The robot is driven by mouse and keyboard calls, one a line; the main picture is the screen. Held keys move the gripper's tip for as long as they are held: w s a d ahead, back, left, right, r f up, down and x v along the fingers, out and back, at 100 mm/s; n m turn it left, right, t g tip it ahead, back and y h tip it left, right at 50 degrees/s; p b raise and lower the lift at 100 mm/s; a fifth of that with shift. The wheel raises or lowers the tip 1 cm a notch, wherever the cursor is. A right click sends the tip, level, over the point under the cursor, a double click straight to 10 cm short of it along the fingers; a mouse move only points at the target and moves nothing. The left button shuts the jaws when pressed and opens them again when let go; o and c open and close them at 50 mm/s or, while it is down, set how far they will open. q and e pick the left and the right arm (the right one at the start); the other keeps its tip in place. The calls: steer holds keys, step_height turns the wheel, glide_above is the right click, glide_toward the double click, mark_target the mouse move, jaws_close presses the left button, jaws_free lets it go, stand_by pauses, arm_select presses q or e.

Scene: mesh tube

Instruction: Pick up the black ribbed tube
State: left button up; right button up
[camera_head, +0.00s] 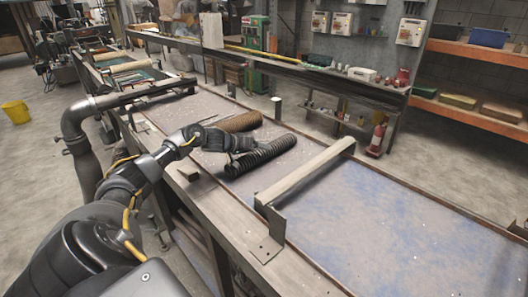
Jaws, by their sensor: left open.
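The black ribbed tube (265,156) lies on the worn flat bed of the long bench, slanting from lower left to upper right. My left arm reaches in from the lower left, and my left gripper (243,143) is at the tube's upper-left side, close to its middle. The gripper is open and small in the picture; whether it touches the tube I cannot tell. My right gripper is out of view.
A brown, rough tube (241,121) lies just behind the gripper. A pale roller bar (305,174) crosses the bench to the right of the black tube. A small block (189,173) sits near the front edge. Bare bench bed (400,235) lies at the right.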

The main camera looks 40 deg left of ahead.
arm_select(q)
steer(key=shift+w+d+f, duration=0.1)
steer(key=shift+w+f, duration=0.3)
steer(key=shift+w, duration=0.15)
steer(key=c, duration=1.1)
steer(key=shift+r, duration=0.1)
steer(key=shift+c, duration=1)
